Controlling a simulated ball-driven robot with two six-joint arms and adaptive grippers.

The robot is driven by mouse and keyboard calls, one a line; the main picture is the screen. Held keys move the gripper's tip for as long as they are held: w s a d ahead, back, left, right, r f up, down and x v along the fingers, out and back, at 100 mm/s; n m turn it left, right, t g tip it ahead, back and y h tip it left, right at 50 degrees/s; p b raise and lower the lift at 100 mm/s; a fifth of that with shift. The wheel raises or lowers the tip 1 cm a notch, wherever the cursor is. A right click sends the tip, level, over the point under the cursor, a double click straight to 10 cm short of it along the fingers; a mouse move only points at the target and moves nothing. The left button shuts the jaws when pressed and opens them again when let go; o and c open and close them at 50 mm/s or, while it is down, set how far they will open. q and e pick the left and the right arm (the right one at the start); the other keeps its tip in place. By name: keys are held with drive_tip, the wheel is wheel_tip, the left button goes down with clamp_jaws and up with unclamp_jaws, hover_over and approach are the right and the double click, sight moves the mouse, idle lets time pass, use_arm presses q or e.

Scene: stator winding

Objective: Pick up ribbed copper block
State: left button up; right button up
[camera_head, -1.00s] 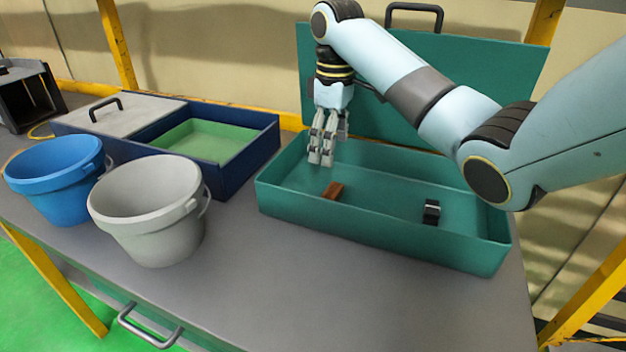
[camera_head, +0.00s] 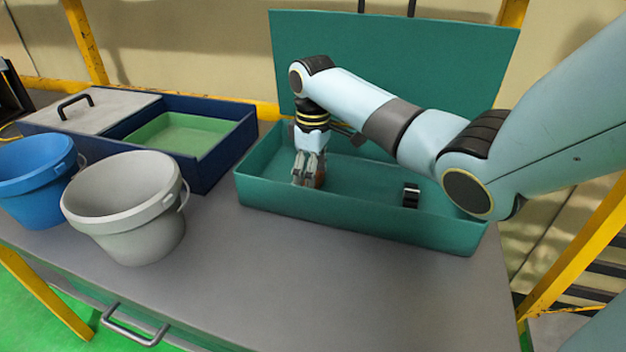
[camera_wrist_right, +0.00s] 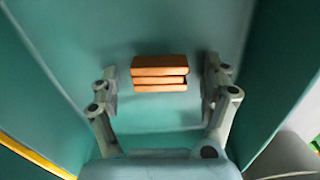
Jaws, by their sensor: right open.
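The ribbed copper block (camera_wrist_right: 160,73) lies on the floor of the teal case (camera_head: 350,216). In the right wrist view it sits between the two spread fingers of my right gripper (camera_wrist_right: 160,85), with a gap on each side. In the head view my right gripper (camera_head: 308,182) is down inside the case at its left part. There the fingers hide most of the block, and only a bit of brown (camera_head: 320,180) shows beside them. My right gripper is open and empty. My left gripper is not in view.
A small black and silver part (camera_head: 411,195) lies in the case to the right. The raised lid (camera_head: 430,60) stands behind. A blue box (camera_head: 225,155), a grey bucket (camera_head: 130,230) and a blue bucket (camera_head: 30,180) are at left. The table front (camera_head: 300,290) is clear.

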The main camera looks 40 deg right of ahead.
drive_tip(key=shift+c, duration=0.2)
drive_tip(key=shift+r, duration=0.1)
drive_tip(key=c, duration=1.5)
